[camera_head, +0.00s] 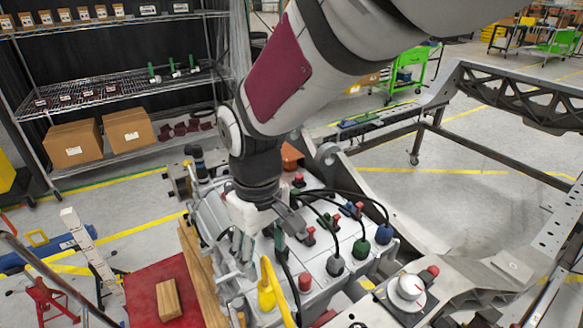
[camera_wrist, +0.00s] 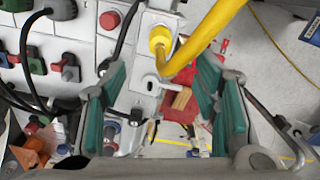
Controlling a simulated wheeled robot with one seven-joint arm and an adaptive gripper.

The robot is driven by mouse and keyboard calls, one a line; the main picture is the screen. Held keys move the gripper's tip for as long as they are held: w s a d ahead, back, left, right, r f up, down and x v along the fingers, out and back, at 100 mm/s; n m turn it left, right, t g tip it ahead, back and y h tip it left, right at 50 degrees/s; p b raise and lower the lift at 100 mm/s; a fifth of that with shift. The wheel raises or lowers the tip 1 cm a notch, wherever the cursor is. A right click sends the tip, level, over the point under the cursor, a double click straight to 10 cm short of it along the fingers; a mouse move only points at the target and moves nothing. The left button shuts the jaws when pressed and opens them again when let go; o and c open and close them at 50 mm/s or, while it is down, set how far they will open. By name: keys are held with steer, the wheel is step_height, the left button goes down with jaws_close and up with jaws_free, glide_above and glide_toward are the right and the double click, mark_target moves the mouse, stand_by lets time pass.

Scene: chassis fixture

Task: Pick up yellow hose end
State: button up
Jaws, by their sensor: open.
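The yellow hose end (camera_head: 267,292) stands near the front edge of the white chassis block in the head view, just below my gripper. In the wrist view, the yellow hose end (camera_wrist: 160,40) sits at a grey-white fitting, and its yellow hose bends away to the upper right. My gripper (camera_head: 262,246) points down over the block. In the wrist view, my gripper (camera_wrist: 162,72) is open, with its green-padded fingers apart and nothing held between them. The yellow end shows beyond the gap, toward the top of that view. Whether a finger touches the hose I cannot tell.
Black hoses with a green plug (camera_head: 361,248) and a blue plug (camera_head: 384,234) crowd the block right of my gripper. Red caps (camera_head: 305,282) stand close by. A red surface with a wooden block (camera_head: 168,299) lies at lower left. A metal frame (camera_head: 500,150) stands right.

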mark_target(266, 286)
step_height(266, 286, down, 9)
steer(key=shift+s+a+r, duration=0.1)
steer(key=f, duration=0.5)
steer(key=shift+w, duration=0.2)
jaws_close()
